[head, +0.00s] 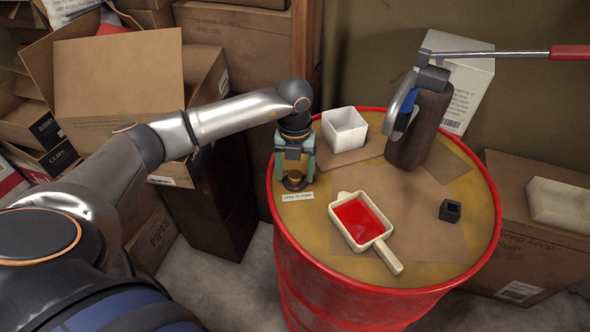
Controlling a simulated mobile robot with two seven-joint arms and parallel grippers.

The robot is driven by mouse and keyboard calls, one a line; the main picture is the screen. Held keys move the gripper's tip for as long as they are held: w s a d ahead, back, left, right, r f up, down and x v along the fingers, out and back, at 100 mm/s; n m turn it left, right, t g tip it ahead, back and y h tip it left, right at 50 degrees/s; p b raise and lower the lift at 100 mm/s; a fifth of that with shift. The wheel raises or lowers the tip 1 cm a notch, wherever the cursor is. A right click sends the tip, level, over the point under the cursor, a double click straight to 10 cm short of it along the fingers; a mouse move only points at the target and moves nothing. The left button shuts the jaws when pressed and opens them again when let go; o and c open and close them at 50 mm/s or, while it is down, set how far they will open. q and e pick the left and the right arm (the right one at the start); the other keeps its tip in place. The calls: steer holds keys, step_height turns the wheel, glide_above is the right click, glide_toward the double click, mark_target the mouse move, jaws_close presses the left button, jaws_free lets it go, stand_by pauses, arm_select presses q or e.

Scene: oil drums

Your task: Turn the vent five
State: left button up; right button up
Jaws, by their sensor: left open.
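The vent (294,182) is a small brassy-yellow knob on a dark base, near the left rim of the red drum's yellowish top (425,277). A small white label with dark print (297,196) lies just in front of it. My left gripper (294,178) points down over the vent, open, with one pale green finger on each side of the knob. I cannot tell whether the fingers touch it. The upper part of the vent is partly hidden by the gripper. My right gripper is not in view.
Cardboard boxes (120,75) crowd the left; another carton (530,240) stands right.

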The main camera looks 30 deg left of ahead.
arm_select(q)
steer(key=shift+f, duration=0.1)
jaws_close()
stand_by(0.6)
